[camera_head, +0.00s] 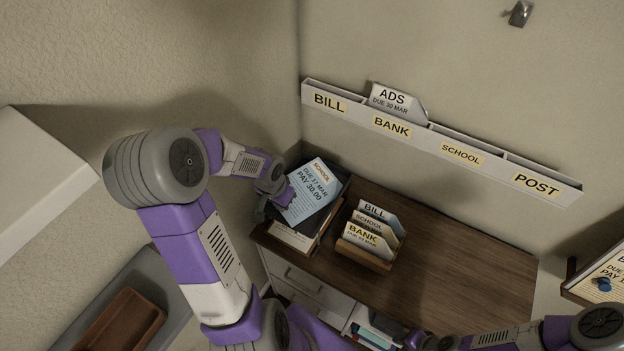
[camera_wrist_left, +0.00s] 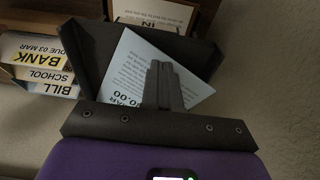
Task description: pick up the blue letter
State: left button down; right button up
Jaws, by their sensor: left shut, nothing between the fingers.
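The blue letter (camera_head: 312,192), pale blue and marked SCHOOL, DUE 17 MAR, PAY 30.00, lies tilted on the dark tray (camera_head: 336,172) at the desk's left end. In the left wrist view the blue letter (camera_wrist_left: 132,72) lies under and beside the fingers. My left gripper (camera_wrist_left: 164,72) is shut with nothing between its fingers, over the letter; I cannot tell whether it touches. In the head view it is mostly hidden at the letter's left edge. My right gripper (camera_head: 416,341) is at the bottom edge, partly cut off, its fingers unclear.
A wooden holder (camera_head: 366,259) with BILL, SCHOOL and BANK letters stands right of the tray. A white wall rack (camera_head: 455,137) has BILL, BANK, SCHOOL and POST slots, with an ADS letter (camera_head: 396,101) in it. The desk's right part (camera_head: 470,275) is clear.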

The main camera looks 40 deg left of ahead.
aim_at(304, 183)
pick_arm(q)
jog(key=w, duration=0.4)
jog(key=w+a, duration=0.1)
jog(key=w, duration=0.6)
jog(key=shift+w+a+f, duration=0.2)
jog(key=shift+w+f, duration=0.2)
jog(key=shift+f, duration=0.3)
jog(key=shift+s+f+b, duration=0.1)
jog(key=shift+b, duration=0.3)
pick_arm(e)
jog(key=shift+f, duration=0.45)
pick_arm(q)
jog(key=shift+d+f, duration=0.1)
jog(key=shift+s, duration=0.1)
